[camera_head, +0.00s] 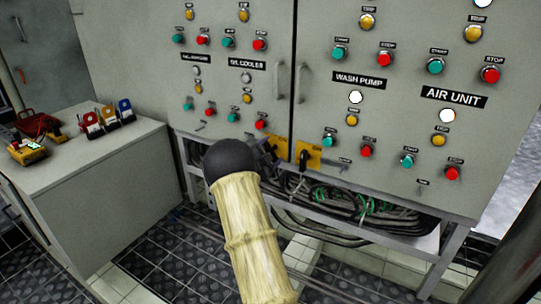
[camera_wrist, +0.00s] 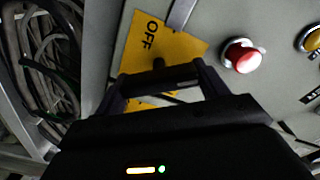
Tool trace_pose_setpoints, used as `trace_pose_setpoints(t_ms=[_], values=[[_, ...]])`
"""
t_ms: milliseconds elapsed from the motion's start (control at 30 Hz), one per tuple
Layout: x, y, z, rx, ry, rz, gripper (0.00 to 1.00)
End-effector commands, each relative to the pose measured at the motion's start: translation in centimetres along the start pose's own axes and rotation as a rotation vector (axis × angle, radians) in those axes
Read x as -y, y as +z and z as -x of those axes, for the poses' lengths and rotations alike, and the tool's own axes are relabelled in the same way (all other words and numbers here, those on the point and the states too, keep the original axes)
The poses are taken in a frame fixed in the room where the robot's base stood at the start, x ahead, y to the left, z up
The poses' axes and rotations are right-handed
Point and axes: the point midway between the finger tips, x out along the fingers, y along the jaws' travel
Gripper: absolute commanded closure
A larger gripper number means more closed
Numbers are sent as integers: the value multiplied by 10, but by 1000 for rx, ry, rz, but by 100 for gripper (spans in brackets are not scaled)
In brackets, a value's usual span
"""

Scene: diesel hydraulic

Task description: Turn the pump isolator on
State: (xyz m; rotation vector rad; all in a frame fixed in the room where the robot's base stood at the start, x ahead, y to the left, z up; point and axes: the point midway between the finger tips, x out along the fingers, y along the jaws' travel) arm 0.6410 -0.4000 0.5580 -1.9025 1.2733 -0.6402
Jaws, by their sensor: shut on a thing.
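A yellow isolator plate (camera_wrist: 180,48) marked OFF fills the upper middle of the wrist view, tilted in the picture. A dark handle (camera_wrist: 158,64) stands out from its face between my gripper's fingers (camera_wrist: 160,78). My gripper is shut on this handle. In the head view the left yellow isolator plate (camera_head: 280,146) is low on the cabinet, partly hidden behind my dark gripper (camera_head: 266,149). A second yellow isolator (camera_head: 312,156) with a black handle sits just right of it, across the door gap. I cannot read which plate is the pump's.
A red push button (camera_wrist: 242,56) is close to the right finger. The grey cabinet (camera_head: 320,100) carries many buttons and lamps, with a WASH PUMP label (camera_head: 359,81). Loose cables (camera_head: 355,198) hang below. A grey box (camera_head: 100,170) with padlocks stands at left.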

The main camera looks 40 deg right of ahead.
Motion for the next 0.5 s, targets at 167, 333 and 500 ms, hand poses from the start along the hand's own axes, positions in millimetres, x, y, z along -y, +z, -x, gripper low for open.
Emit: trace_pose_setpoints(t_ms=[167,333,500], values=[[-4,2,0,0,2,-167,50],[-5,2,0,0,2,-327,50],[-6,3,0,0,2,-466,50]])
